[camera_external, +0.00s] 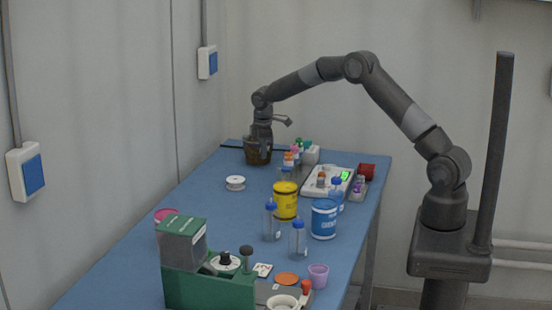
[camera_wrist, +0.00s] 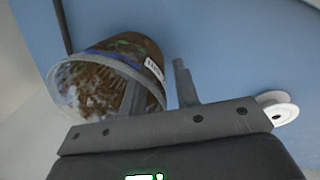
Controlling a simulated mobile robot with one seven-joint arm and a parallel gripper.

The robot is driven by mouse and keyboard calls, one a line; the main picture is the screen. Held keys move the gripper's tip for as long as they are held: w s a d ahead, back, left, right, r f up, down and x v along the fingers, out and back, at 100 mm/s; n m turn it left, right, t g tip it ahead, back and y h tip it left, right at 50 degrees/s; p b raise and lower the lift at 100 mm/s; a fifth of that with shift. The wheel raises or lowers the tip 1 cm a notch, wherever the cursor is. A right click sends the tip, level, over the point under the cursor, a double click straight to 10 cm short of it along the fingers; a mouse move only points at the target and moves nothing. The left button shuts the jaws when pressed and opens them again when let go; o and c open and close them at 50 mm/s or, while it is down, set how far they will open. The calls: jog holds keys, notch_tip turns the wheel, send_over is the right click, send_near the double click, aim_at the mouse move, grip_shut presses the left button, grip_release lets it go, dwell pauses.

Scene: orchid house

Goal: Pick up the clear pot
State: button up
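The clear pot (camera_wrist: 75,92) is see-through, with brown bark in it and a white label on its side. In the external view the clear pot (camera_external: 257,156) stands at the far end of the blue table, looking brown, directly under my gripper (camera_external: 262,138). In the wrist view my gripper (camera_wrist: 157,82) points down at the pot's right side. Its fingers are apart, with the pot's rim and wall between them. The right finger is outside the pot, with a small gap to the wall. The left finger appears inside, partly hidden by the pot.
A white spool (camera_external: 235,183) lies left of centre and shows in the wrist view (camera_wrist: 279,108). Small colored-capped tubes (camera_external: 290,160) stand close right of the pot. A yellow tub (camera_external: 285,200), blue tub (camera_external: 324,218) and bottles stand nearer. The table's far left is clear.

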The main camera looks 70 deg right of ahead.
jog(key=shift+c, duration=0.6)
grip_shut()
